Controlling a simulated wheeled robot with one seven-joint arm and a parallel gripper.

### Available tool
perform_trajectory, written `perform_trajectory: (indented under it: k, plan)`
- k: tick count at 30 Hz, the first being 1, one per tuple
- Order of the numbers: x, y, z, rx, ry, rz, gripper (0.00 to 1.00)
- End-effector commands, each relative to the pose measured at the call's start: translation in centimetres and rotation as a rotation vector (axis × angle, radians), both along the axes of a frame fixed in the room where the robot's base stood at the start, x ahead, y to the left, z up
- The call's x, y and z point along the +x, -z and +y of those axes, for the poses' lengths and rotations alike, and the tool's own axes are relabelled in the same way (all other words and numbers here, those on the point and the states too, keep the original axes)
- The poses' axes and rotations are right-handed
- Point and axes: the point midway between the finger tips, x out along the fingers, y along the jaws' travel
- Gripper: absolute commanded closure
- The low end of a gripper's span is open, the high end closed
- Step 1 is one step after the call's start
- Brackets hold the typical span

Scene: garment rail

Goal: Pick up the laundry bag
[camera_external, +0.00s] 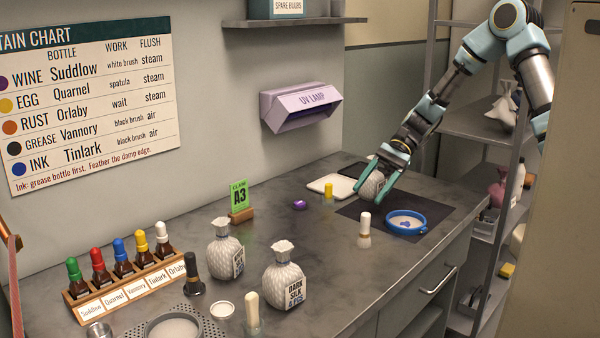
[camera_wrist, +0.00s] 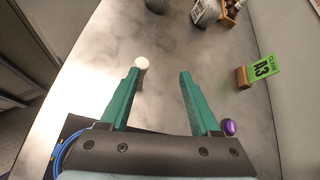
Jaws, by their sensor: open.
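Two pale, quilted, tied-top laundry bags stand on the worktop: one at the left (camera_external: 222,252), and one nearer the front (camera_external: 284,280) with a "DARK SILK" tag. The wrist view shows parts of both at its top edge, one (camera_wrist: 158,5) cut off, the other (camera_wrist: 206,12) with a tag. My gripper (camera_external: 374,192) is open, fingers down, above the back of the dark mat. A pale textured rounded thing (camera_external: 372,184) shows between or behind its fingers; I cannot tell which.
A dropper-bottle rack (camera_external: 130,278) is front left. Mid worktop is clear.

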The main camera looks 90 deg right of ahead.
Motion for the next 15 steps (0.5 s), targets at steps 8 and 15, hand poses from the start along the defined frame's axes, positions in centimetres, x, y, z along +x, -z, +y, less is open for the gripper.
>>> perform_trajectory:
  k: [8,15]
  plan:
    - [-4.6,-2.4,-12.4,0.303,0.457,-0.208,0.36]
    - [-9.4,-4.4,-19.0,0.443,0.675,-0.363,0.36]
